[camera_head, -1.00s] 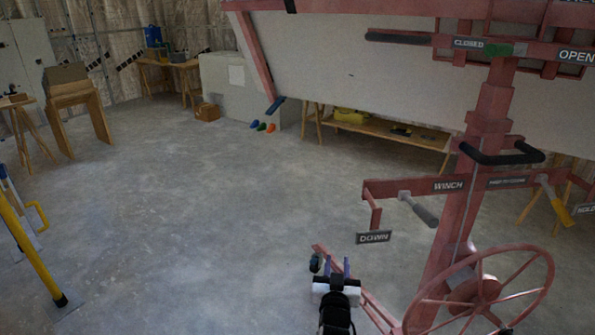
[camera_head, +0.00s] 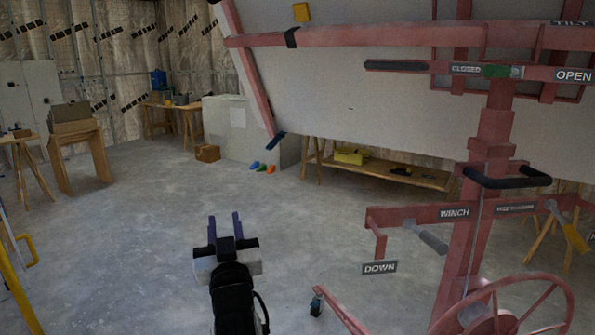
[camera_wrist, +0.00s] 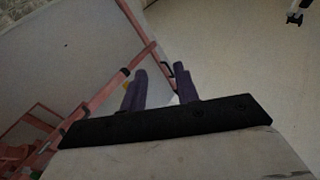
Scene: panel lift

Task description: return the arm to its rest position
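My gripper (camera_head: 224,226) is in the lower middle of the head view, at the end of my white and black arm. Its two purple fingers point away from me, stand apart and have nothing between them. In the wrist view my gripper (camera_wrist: 160,92) also shows its purple fingers apart. It is over open floor, to the left of the red panel lift (camera_head: 470,215) and not touching it.
The lift carries a large pale panel (camera_head: 370,95) across the upper right. Its handwheel (camera_head: 500,315), winch handle (camera_head: 428,238) and caster (camera_head: 317,304) are at right. A yellow post (camera_head: 15,280) stands at the left edge. Workbenches line the back. The middle floor is clear.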

